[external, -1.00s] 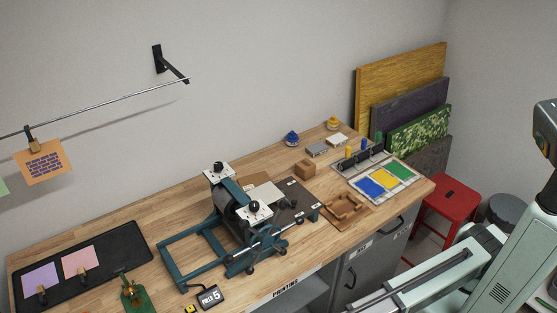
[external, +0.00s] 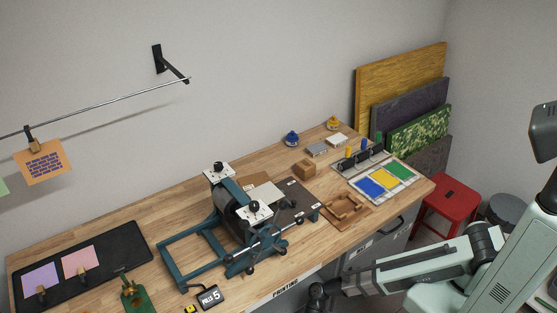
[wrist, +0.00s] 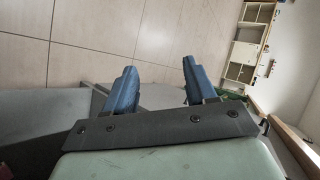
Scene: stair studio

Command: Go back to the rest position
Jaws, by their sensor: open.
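In the wrist view my gripper (wrist: 158,85) shows two blue fingers spread apart with nothing between them. Beyond the fingers are floor tiles and a shelf unit, not the worktop. In the external view my arm reaches in from the right, in front of the bench. Its dark end is low at the bottom edge of the picture, in front of the grey cabinet, and the fingers cannot be made out there.
The wooden bench (external: 130,222) carries a teal printing press (external: 238,225), a black mat (external: 115,257), a wooden frame (external: 345,207) and ink pads (external: 383,180). A red stool (external: 450,195) and a dark bin (external: 504,210) stand at the right. A shelf unit (wrist: 243,55) is across the room.

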